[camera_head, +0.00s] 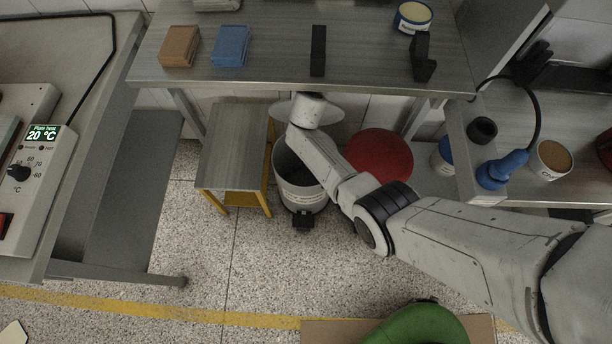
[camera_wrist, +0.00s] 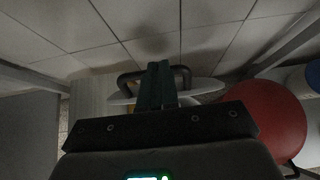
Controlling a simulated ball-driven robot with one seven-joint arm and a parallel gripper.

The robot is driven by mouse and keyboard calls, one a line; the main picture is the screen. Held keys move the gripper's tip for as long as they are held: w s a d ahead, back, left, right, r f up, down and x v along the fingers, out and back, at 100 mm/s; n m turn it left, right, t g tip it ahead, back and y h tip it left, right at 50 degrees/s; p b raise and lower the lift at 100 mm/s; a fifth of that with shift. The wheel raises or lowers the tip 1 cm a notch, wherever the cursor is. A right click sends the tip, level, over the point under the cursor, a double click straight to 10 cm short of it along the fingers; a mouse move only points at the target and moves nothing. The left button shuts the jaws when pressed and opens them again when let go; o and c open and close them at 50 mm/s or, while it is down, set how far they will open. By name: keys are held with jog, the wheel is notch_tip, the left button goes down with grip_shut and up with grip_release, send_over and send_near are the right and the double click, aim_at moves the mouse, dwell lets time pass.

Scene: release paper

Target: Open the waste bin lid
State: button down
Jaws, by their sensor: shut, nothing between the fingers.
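The waste bin (camera_head: 302,194) is a grey round bucket with a white label and a black pedal at its front, standing on the floor under the bench. Its dark inside shows past my arm. The pale round lid (camera_head: 327,112) stands raised at the back of the bin, with my wrist in front of it. In the wrist view the lid (camera_wrist: 208,86) shows nearly edge-on, with a dark curved handle (camera_wrist: 184,74) on it. My gripper (camera_wrist: 158,72) is shut and empty, in front of the lid's middle. Whether it touches the lid is unclear. The head view hides its fingers.
A red round seat (camera_head: 382,154) is close on the right. The metal bench (camera_head: 270,72) overhangs behind. A green seat (camera_head: 420,325) is at the front. Speckled floor lies open before the bin.

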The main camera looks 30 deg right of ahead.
jog(key=shift+w+d+r, duration=0.15)
jog(key=shift+w+d, duration=0.15)
jog(key=shift+w, duration=0.2)
